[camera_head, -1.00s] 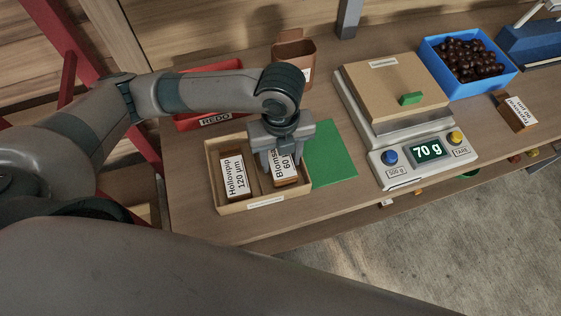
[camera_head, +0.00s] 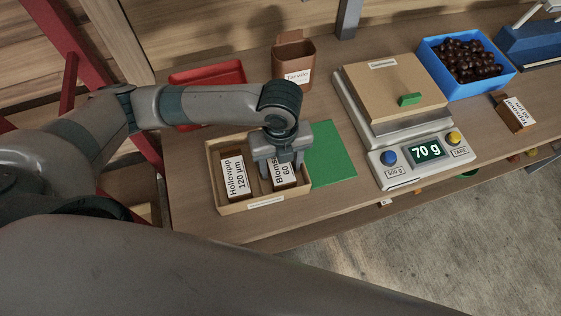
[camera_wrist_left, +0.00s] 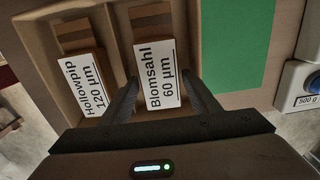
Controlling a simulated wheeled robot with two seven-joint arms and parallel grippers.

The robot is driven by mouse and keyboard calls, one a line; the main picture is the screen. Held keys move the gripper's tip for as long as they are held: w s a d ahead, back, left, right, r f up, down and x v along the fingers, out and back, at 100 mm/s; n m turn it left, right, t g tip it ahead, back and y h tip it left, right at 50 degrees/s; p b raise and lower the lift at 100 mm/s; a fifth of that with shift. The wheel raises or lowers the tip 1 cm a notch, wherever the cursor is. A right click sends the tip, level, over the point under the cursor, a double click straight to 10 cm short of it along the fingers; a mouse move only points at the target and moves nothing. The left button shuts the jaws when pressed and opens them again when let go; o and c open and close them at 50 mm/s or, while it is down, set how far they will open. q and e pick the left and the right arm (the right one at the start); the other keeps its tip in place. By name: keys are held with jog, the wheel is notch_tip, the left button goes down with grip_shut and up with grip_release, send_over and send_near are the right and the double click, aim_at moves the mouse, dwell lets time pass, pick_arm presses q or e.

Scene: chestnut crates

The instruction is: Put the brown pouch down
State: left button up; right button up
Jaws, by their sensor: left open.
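A brown pouch with a white label, Blomsahl 60 µm (camera_head: 284,176), lies in the right compartment of a light brown crate (camera_head: 225,209). It also shows in the left wrist view (camera_wrist_left: 160,78). My left gripper (camera_head: 278,172) is over that compartment, with its fingers open on either side of the pouch. In the left wrist view, the fingers (camera_wrist_left: 166,98) flank the label, and small gaps seem to show. A similar brown pouch labelled Hollowpip 120 µm (camera_head: 234,176) lies in the left compartment. My right gripper is not in view.
A green mat (camera_head: 334,155) lies bare right of the crate. Beyond it stands a scale (camera_head: 397,174) reading 70 g, bearing a tan box (camera_head: 385,85). A red tray (camera_head: 205,78), a brown holder (camera_head: 292,57), a blue bin (camera_head: 482,89) and another labelled pouch (camera_head: 517,114) stand around.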

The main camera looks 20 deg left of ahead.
aim_at(281, 167)
pick_arm(q)
jog(key=shift+r, duration=0.1)
notch_tip(281, 167, up, 12)
jog(key=b, duration=0.2)
dwell(0.4)
dwell(0.4)
dwell(1.0)
